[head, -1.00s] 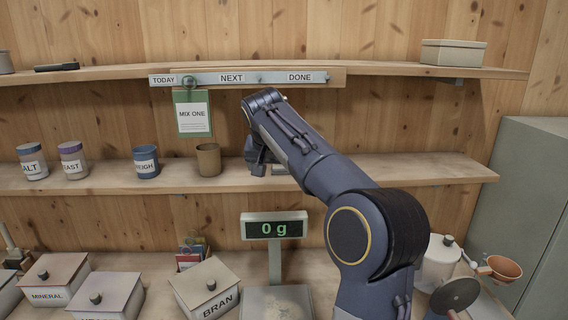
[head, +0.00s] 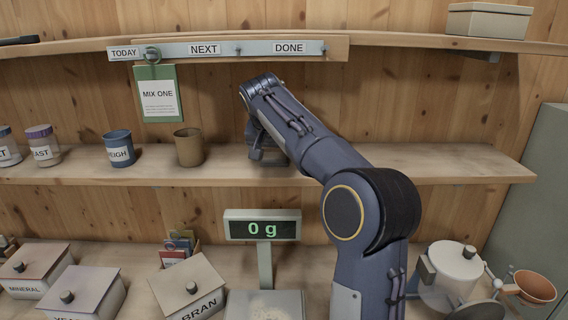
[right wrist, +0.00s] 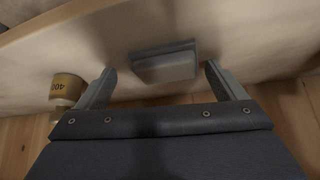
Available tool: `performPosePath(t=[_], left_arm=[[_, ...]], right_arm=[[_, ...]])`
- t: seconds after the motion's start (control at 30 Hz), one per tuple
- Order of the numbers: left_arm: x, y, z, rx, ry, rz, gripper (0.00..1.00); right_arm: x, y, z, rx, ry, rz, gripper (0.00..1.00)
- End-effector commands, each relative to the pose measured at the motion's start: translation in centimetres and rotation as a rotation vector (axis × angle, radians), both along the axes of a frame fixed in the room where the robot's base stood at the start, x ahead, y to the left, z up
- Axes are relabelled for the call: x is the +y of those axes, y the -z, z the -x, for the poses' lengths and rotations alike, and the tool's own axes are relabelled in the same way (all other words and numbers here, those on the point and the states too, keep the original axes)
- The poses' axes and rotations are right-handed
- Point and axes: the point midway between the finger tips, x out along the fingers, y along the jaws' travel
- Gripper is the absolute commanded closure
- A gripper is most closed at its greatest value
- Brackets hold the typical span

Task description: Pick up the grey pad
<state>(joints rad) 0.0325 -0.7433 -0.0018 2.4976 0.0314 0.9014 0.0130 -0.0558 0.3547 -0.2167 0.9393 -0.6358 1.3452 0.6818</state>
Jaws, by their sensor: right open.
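The grey pad (right wrist: 165,64) is a small grey block on the pale wooden shelf (right wrist: 230,30) in the right wrist view. It lies between and a little beyond the fingertips of my right gripper (right wrist: 159,70), which is open and empty. A gap shows on each side of the pad. In the head view my right gripper (head: 264,148) is at the middle shelf, mostly hidden by its own arm, and I cannot make out the pad there. My left gripper is not in view.
A brown cup (head: 189,147) stands left of my right gripper; it also shows in the right wrist view (right wrist: 67,88). A green MIX ONE card (head: 158,93) hangs above. Below are the scale display (head: 263,228) and lidded boxes. The shelf right of my arm is clear.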

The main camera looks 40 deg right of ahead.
Motion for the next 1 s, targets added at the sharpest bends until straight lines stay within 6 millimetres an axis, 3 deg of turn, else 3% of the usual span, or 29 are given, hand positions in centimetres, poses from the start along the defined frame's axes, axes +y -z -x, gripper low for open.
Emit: performPosePath(t=[0.23, 0.6, 1.0], left_arm=[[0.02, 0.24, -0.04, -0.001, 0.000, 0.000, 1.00], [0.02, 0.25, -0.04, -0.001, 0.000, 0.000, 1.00], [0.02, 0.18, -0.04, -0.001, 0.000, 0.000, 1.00]], right_arm=[[0.22, 0.37, -0.18, 0.000, -0.001, -0.001, 0.10], [0.19, 0.39, -0.16, 0.001, -0.001, 0.000, 0.57], [0.15, 0.30, -0.13, 0.001, -0.001, 0.000, 0.57]])
